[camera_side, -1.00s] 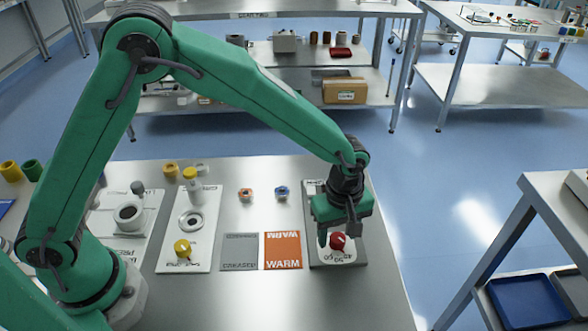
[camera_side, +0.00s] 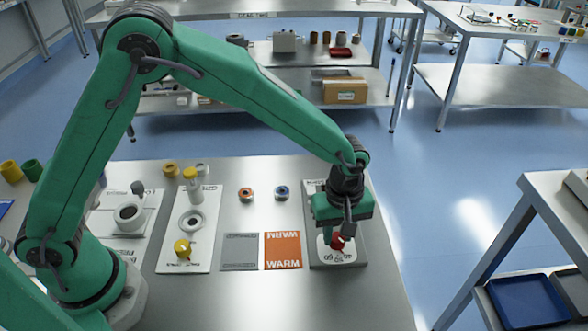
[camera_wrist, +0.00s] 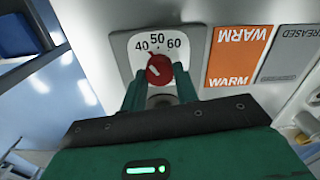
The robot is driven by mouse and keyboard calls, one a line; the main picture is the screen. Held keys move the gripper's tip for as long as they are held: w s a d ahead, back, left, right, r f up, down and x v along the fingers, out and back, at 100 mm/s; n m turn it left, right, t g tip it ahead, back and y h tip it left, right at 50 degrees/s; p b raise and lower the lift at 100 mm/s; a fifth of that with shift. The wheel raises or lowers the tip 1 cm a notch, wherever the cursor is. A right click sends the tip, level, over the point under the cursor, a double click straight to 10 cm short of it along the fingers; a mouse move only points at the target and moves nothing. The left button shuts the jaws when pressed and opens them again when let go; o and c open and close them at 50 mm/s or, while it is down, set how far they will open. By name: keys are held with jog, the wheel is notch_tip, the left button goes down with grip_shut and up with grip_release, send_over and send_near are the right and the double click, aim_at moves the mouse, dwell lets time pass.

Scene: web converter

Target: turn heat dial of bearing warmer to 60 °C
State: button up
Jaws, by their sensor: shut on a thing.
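The bearing warmer (camera_side: 357,258) is a grey plate with a white dial face at the right end of the bench. Its red heat dial (camera_wrist: 159,70) sits below the printed 40, 50 and 60 in the wrist view. The dial also shows partly behind a finger in the side view (camera_side: 337,243). My gripper (camera_wrist: 160,76) is shut on the dial, one green finger on each side of it.
Orange WARM (camera_side: 283,251) and grey GREASED (camera_side: 240,252) mats lie left of the warmer. An orange-ringed part (camera_side: 246,194) and a blue-ringed part (camera_side: 282,192) stand behind them.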

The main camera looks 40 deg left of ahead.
aim_at(339, 236)
jog(key=m, duration=0.3)
jog(key=shift+m, duration=0.4)
jog(key=m, duration=0.3)
jog(key=shift+d+m, duration=0.1)
jog(key=shift+m, duration=0.3)
jog(key=m, duration=0.7)
jog(key=o, duration=1)
jog(key=shift+r, duration=0.1)
jog(key=shift+r, duration=3.85)
